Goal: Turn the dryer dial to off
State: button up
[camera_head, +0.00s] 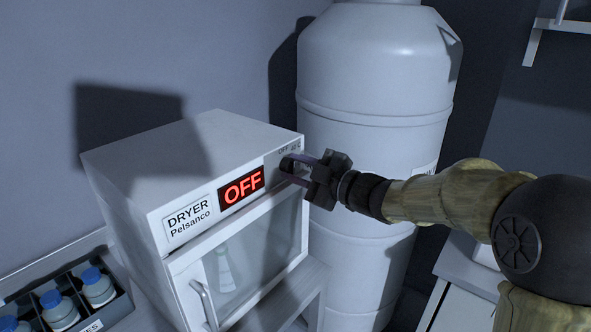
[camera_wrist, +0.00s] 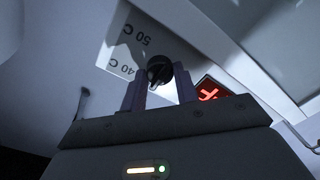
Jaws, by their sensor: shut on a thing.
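The dryer (camera_head: 160,165) is a white box with a glass front door and a label reading "DRYER Pelsanco". Its red display (camera_head: 242,188) reads OFF, and part of the lit display shows in the wrist view (camera_wrist: 212,90). The black dial (camera_wrist: 159,70) sits on a white scale plate (camera_wrist: 125,45) marked 40 C and 50 C. My gripper (camera_head: 290,172) is at the right end of the dryer's front panel, and its two fingers are shut on the dial. In the head view my gripper hides the dial.
A tall white tank (camera_head: 372,110) stands close behind my gripper and to the right of the dryer. A dark tray (camera_head: 118,305) with blue-capped bottles (camera_head: 97,286) is at the lower left. A flask (camera_head: 224,268) shows behind the dryer's glass. A white cabinet (camera_head: 470,265) is at the right.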

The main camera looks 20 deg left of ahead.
jog(key=o, duration=1)
jog(key=shift+d+f, duration=0.1)
jog(key=shift+d, duration=0.15)
jog(key=shift+a, duration=0.1)
jog(key=b+v, duration=0.2)
jog(key=v, duration=1.5)
jog(key=shift+s, duration=0.2)
